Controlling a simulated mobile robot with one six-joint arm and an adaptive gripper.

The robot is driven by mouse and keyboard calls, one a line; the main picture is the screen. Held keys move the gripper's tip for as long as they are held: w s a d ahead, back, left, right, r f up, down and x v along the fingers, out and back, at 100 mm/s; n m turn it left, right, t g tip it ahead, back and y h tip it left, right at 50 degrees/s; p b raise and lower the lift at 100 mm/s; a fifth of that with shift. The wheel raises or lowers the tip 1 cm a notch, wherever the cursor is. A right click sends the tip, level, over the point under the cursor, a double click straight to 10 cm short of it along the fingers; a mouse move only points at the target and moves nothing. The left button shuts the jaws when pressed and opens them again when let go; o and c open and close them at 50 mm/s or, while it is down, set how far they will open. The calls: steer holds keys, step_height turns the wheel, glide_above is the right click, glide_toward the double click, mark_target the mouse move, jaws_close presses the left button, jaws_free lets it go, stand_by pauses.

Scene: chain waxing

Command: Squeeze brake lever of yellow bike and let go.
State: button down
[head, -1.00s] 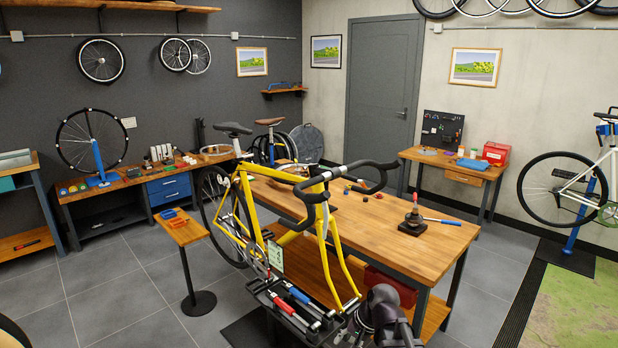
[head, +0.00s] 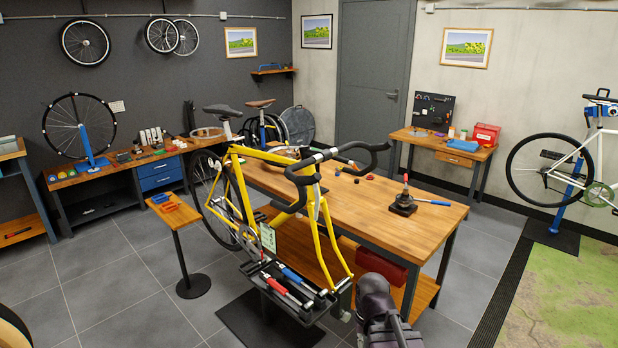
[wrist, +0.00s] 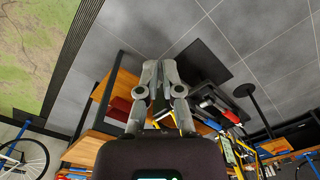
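The yellow bike (head: 262,155) stands clamped upright on a black stand beside the wooden workbench, its front facing me. Its black drop handlebar (head: 303,180) is high, with dark brake levers that blend into the bar and hoods. The lever outlines are too small to separate clearly. In the head view my dark arm end is low, right of the bike's fork and apart from the handlebar. In the wrist view my gripper (wrist: 160,72) has its grey fingertips close together with a narrow dark strip between them. No brake lever shows between them.
The workbench (head: 400,230) behind the bike carries a black-based tool (head: 403,203) and small parts. Red and blue handled tools (head: 289,278) lie on a tray under the bike. A small side table (head: 176,215) stands left. Grey floor is free at lower left.

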steer(key=w+d+r+m+t+y+p, duration=0.1)
steer(key=w+r+m+y+p, duration=0.3)
steer(key=w+r+m+p, duration=0.6)
steer(key=w+d+r+m+t+y+p, duration=0.1)
steer(key=w+r+m+y+p, duration=0.4)
steer(key=w+r+m+p, duration=0.5)
steer(key=w+d+r+p, duration=0.1)
steer(key=w+r, duration=0.1)
steer(key=r, duration=0.2)
steer(key=w+r+p, duration=0.1)
steer(key=w+r, duration=0.1)
steer(key=r, duration=0.3)
steer(key=shift+w+d+t, duration=0.25)
steer(key=shift+d+t, duration=0.15)
steer(key=shift+a, duration=0.15)
steer(key=w+a+f+b, duration=0.3)
steer(key=a+f+b, duration=0.3)
steer(key=a, duration=0.5)
steer(key=shift+d, duration=0.1)
